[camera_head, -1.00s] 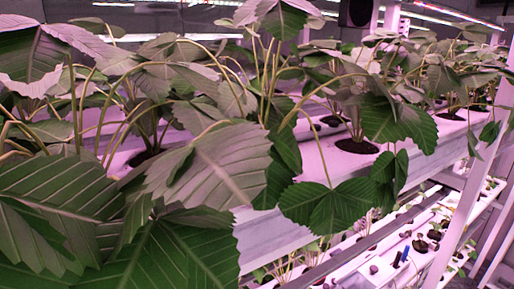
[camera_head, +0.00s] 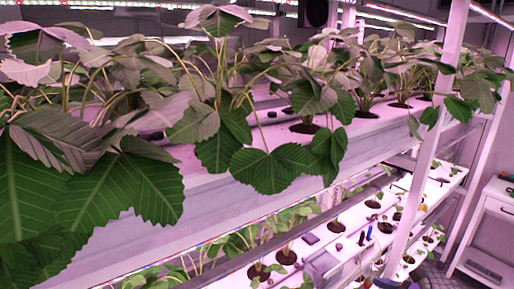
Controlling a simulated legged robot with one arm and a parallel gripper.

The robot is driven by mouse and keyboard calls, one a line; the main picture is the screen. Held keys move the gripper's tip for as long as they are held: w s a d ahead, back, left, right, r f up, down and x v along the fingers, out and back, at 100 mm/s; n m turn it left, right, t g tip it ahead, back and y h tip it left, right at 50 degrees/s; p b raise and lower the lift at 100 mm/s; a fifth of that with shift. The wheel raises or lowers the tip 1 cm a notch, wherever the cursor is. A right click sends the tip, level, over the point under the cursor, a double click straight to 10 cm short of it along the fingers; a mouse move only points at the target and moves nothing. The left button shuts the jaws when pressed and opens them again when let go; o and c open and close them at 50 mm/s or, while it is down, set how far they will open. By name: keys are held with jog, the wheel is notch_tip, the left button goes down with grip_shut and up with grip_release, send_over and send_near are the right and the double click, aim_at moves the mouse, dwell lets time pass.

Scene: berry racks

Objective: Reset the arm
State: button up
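Neither my arm nor my gripper shows in the head camera view, so the gripper's state is hidden. Strawberry-like plants with broad green leaves (camera_head: 272,170) fill the upper rack tray (camera_head: 205,205). Large leaves (camera_head: 95,190) are very close to the camera at the left and hang over the tray's front wall.
A lower white tray (camera_head: 345,215) holds small seedlings in dark round holes, with a small blue object (camera_head: 369,233) on it. A pale upright post (camera_head: 432,140) stands right of centre. A white cart (camera_head: 487,225) stands at the right, beside a strip of floor (camera_head: 432,272).

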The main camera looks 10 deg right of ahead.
jog(key=s+a+f+n+g+y+b, duration=0.1)
jog(key=s+a+n+g+b, duration=0.2)
jog(key=a+n, duration=0.7)
jog(key=s+a+f+n+g+y+b, duration=0.15)
jog(key=a+n+g, duration=0.45)
jog(key=a, duration=0.9)
jog(key=s+a+f+n+g+h+b, duration=0.2)
jog(key=s+a+n+g+h+b, duration=0.15)
jog(key=s+n, duration=0.4)
jog(key=s+d+f+n+h+b, duration=0.1)
jog(key=s+n+h, duration=0.3)
jog(key=s, duration=0.6)
jog(key=shift+d+n+g+b, duration=0.45)
jog(key=shift+d+n, duration=0.25)
jog(key=shift+n, duration=0.25)
jog(key=shift+s+a, duration=0.1)
